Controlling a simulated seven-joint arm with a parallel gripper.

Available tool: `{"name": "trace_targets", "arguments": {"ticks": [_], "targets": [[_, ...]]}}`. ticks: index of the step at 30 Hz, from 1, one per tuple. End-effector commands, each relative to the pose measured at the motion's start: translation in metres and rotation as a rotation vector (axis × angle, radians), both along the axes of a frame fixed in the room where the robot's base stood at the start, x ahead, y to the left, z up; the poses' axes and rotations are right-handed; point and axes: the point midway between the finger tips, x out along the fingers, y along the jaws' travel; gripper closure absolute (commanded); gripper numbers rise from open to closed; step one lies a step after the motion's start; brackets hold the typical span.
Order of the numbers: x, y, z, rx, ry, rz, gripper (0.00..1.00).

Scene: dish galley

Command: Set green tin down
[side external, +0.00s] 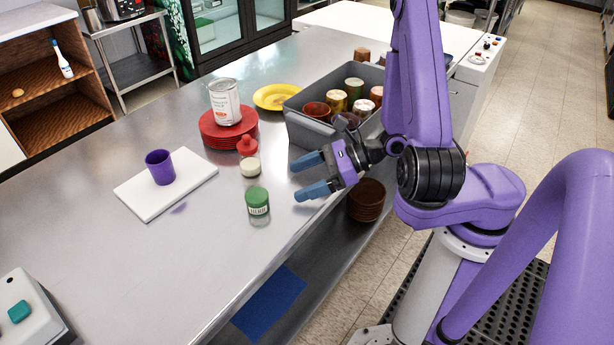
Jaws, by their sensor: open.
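The green tin (257,203), with a pale label band, stands upright on the steel counter (110,255) near its front edge. My gripper (306,177) is to the right of the tin and a little higher in the picture. Its two blue fingers are spread apart and point left, with nothing between them. A clear gap shows in the picture between the fingers and the tin. The exact height of the fingers above the counter is hard to tell.
A cream-lidded jar (250,168) and a red bottle (247,146) stand behind the tin. Red plates (229,133) carry a white can (224,101). A grey bin (297,128) holds several cups. A white board (140,196) bears a purple cup (160,167).

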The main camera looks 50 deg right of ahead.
Motion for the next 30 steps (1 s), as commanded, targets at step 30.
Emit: {"name": "trace_targets", "arguments": {"ticks": [30], "targets": [[-0.024,0.063,0.048,-0.246,-0.225,1.061,0.16]]}}
